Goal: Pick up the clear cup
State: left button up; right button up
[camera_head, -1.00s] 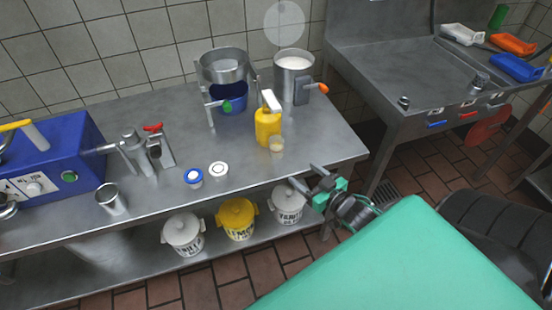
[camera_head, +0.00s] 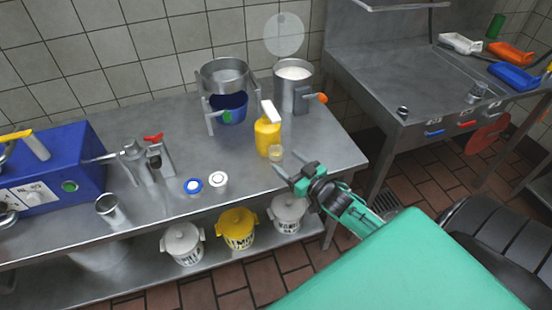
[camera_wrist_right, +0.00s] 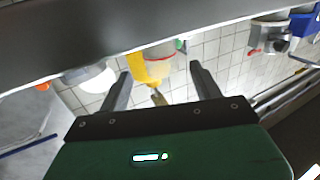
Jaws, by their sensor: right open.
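The clear cup (camera_head: 276,153) is small and stands on the steel table beside the yellow pump bottle (camera_head: 267,138), near the table's right end. My right gripper (camera_head: 288,172) is open and empty at the table's front edge, just in front of the cup and apart from it. In the right wrist view the open fingers (camera_wrist_right: 160,75) frame the yellow bottle (camera_wrist_right: 142,68) and the clear cup (camera_wrist_right: 160,53), which shows faintly beyond the fingertips. My left gripper is not in view.
A blue-rimmed lidded jar (camera_head: 193,186) and a white-lidded jar (camera_head: 218,180) stand left of the cup. A steel pot on a stand (camera_head: 224,76) and a steel container (camera_head: 293,88) are behind. Lidded buckets, including a yellow one (camera_head: 237,228), sit on the lower shelf.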

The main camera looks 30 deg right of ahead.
aim_at(281, 158)
jog(key=shift+w+a+r, duration=0.1)
jog(key=shift+w+a, duration=0.05)
jog(key=shift+w, duration=0.4)
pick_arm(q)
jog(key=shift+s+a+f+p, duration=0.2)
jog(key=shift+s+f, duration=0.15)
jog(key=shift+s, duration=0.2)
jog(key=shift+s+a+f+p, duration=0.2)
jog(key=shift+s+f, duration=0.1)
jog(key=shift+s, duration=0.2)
pick_arm(e)
jog(key=shift+w+a, duration=0.2)
jog(key=shift+w, duration=0.8)
jog(key=shift+w+a, duration=0.15)
jog(key=shift+w, duration=0.85)
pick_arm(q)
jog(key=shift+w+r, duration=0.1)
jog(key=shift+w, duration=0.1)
pick_arm(e)
jog(key=c, duration=1.1)
